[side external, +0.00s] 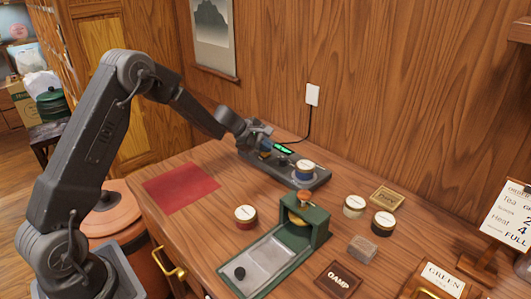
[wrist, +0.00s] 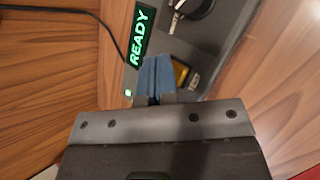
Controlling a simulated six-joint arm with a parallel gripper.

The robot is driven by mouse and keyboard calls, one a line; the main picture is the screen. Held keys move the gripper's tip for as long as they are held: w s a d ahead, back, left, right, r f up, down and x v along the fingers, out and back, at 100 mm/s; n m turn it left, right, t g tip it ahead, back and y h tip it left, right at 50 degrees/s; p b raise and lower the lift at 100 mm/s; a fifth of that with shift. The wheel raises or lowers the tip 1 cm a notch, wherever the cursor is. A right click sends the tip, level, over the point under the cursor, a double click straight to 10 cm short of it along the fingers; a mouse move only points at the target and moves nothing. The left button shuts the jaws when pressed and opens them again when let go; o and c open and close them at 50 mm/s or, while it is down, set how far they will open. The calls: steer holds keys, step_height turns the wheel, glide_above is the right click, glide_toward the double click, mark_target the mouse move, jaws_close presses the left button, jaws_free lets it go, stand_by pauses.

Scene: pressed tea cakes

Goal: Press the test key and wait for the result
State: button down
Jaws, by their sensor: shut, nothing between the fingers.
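The grey tester (side external: 316,183) stands at the back of the table near the wall. Its screen (wrist: 141,38) reads READY in green, and a small green light (wrist: 128,93) glows beside it. My gripper (wrist: 156,66) is shut and empty, with its blue fingertips over the tester between the screen and a yellow key-like part (wrist: 180,74). The fingers partly hide that part, and I cannot tell whether they touch the tester. A blue tin with a pale lid (side external: 305,168) sits on the tester's right end in the side view.
A green press (side external: 308,222) stands in front of the tester, with a red tin (side external: 245,216) to its left. Two more tins (side external: 354,206) (side external: 383,222) stand to the right. A red mat (side external: 181,190) lies at left. A black cord (side external: 308,125) runs to the wall outlet.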

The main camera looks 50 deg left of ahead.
steer(key=shift+f, duration=0.2)
steer(key=shift+r, duration=0.15)
stand_by(0.3)
steer(key=shift+r, duration=0.8)
steer(key=shift+r, duration=0.1)
steer(key=shift+r, duration=2.4)
